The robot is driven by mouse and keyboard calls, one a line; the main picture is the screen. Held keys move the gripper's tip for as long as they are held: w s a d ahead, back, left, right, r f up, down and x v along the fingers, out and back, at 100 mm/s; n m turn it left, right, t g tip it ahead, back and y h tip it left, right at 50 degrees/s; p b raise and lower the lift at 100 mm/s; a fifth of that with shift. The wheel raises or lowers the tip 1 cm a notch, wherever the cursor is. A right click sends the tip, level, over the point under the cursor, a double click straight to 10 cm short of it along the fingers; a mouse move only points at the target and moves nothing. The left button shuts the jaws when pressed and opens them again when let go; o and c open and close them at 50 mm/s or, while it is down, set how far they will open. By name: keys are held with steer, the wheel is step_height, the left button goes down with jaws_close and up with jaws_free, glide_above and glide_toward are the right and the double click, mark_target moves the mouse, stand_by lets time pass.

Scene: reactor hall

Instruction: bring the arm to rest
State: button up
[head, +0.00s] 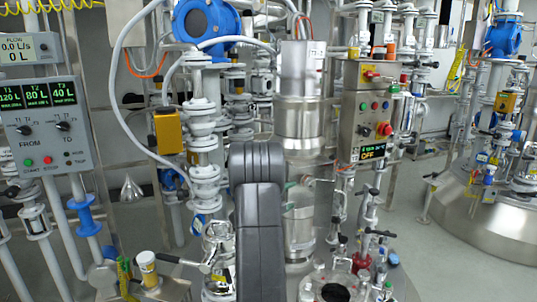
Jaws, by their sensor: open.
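My dark grey arm (260,235) rises from the bottom edge in the middle of the head view. Its rounded upper joint stands at about mid-height, in front of a steel cylinder and pipework. The arm hides part of the pipes and valves behind it. My gripper does not show in this view, so its place and anything near it cannot be seen.
A control panel (40,125) with three green readouts stands at the left. A box with buttons (367,115) and an "OFF" display is right of the steel cylinder (301,115). A large steel vessel (490,225) stands at the right. Grey floor (425,240) shows before it.

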mark_target(310, 189)
steer(key=x, duration=1.2)
steer(key=shift+w+d+f, duration=0.1)
steer(key=shift+d, duration=0.2)
steer(key=shift+w+d+f+b, duration=0.2)
steer(key=shift+f+b, duration=0.1)
steer(key=shift+b, duration=0.3)
steer(key=t+h+b, duration=0.1)
steer(key=b, duration=0.1)
steer(key=shift+a+f+n+b, duration=0.1)
steer(key=shift+n+b, duration=0.2)
steer(key=s+a+r+m+g+y+p, duration=0.2)
steer(key=s+a+r+g+y+p, duration=0.15)
steer(key=s+a+p, duration=0.6)
steer(key=shift+t+h, duration=0.25)
steer(key=shift+t, duration=0.2)
steer(key=x, duration=0.5)
steer(key=p+x, duration=0.1)
steer(key=x, duration=0.3)
steer(key=r+x, duration=0.1)
steer(key=x, duration=0.4)
steer(key=shift+w+d, duration=0.25)
steer(key=shift+d, duration=0.2)
